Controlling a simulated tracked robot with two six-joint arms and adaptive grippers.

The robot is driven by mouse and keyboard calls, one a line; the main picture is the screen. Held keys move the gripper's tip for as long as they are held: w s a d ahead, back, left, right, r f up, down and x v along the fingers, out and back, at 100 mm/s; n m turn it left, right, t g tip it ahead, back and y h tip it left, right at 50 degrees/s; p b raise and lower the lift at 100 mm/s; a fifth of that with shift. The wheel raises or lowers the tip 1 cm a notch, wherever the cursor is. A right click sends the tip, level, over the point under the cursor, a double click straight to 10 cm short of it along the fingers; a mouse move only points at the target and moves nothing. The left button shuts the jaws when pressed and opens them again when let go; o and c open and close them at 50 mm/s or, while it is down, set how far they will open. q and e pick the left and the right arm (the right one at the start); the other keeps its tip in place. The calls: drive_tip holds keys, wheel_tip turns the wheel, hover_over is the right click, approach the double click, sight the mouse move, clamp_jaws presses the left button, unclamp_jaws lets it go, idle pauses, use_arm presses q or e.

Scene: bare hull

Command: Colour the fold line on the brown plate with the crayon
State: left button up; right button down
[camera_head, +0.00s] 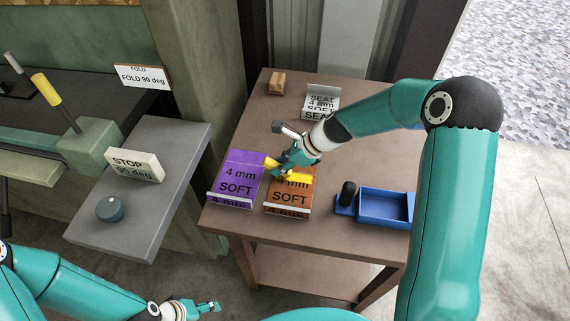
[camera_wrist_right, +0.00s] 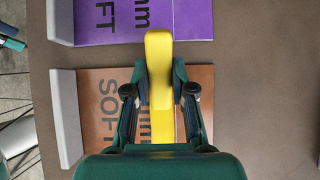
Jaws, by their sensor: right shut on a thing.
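The brown plate (camera_head: 290,200), marked "4 mm SOFT", lies on the brown table beside the purple plate. My right gripper (camera_head: 283,160) is over the upper part of the brown plate, shut on the yellow crayon (camera_wrist_right: 158,60). One crayon end reaches over the purple plate's edge in the wrist view. I cannot tell whether the crayon touches the brown plate; the fingers partly cover it. My left gripper (camera_head: 207,306) is low in the head view, away from the table; its jaw state is unclear.
The purple plate (camera_head: 238,175) lies close on the left. A blue tray (camera_head: 385,207) with a black upright piece (camera_head: 348,194) stands to the right. A white plate (camera_head: 322,100) and a wooden block (camera_head: 277,84) are at the back. A grey shelf (camera_head: 150,195) stands left.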

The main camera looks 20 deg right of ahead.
sight(269, 160)
drive_tip(key=shift+w+a+p, duration=0.3)
drive_tip(key=shift+w+a, duration=0.2)
drive_tip(key=shift+a, duration=0.25)
drive_tip(key=shift+w+a+p, duration=0.3)
drive_tip(key=shift+w+a, duration=0.2)
drive_tip(key=shift+a, duration=0.25)
wheel_tip(269, 160, up, 5)
drive_tip(key=p, duration=0.5)
drive_tip(key=shift+r, duration=0.95)
drive_tip(key=shift+f+b, duration=0.2)
drive_tip(key=shift+b, duration=0.2)
drive_tip(key=shift+f+b, duration=2.25)
drive_tip(key=shift+f, duration=0.55)
drive_tip(key=shift+f+b, duration=0.4)
drive_tip(key=shift+f, duration=0.1)
